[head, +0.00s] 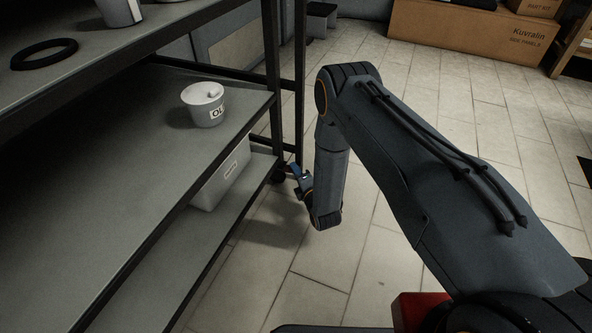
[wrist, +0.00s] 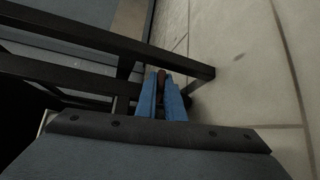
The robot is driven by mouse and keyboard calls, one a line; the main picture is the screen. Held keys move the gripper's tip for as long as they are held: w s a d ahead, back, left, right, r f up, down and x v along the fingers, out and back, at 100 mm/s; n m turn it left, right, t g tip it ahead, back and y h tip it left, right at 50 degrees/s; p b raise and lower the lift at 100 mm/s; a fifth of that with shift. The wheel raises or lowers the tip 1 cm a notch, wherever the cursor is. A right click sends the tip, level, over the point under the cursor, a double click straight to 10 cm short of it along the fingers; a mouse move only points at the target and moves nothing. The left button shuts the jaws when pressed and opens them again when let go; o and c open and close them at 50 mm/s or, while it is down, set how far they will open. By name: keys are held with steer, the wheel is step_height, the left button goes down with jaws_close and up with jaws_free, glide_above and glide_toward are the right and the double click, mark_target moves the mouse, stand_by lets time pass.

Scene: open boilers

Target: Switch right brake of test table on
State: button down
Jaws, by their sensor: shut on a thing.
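The test table (head: 110,170) is a dark-framed unit with grey shelves, filling the left of the head view. My gripper (head: 294,171) is low beside the foot of its right-hand leg, near a dark caster (head: 279,174). In the wrist view, the blue fingers of my gripper (wrist: 162,98) are shut on a narrow brown-red piece, the right brake (wrist: 161,79), which shows between their tips. Most of the brake is hidden by the fingers and the frame. Whether it is on or off cannot be told.
A white pot (head: 203,112) stands on the middle shelf and a white bin (head: 220,178) on the lower one. A black ring (head: 44,54) lies on the top shelf. Dark frame bars (wrist: 110,40) run close to the fingers. Tiled floor (head: 460,140) is open to the right; a cardboard box (head: 470,30) stands behind.

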steer(key=shift+d+f+m+t+y+b, duration=0.1)
steer(key=shift+f+m+t+y+b, duration=0.2)
steer(key=shift+f+m+t+y, duration=0.55)
steer(key=shift+r+h, duration=0.1)
steer(key=shift+h, duration=0.15)
steer(key=c, duration=1.9)
jaws_free()
steer(key=shift+o, duration=0.2)
steer(key=shift+p+v, duration=1.8)
steer(key=shift+v, duration=2.2)
steer(key=shift+m, duration=0.25)
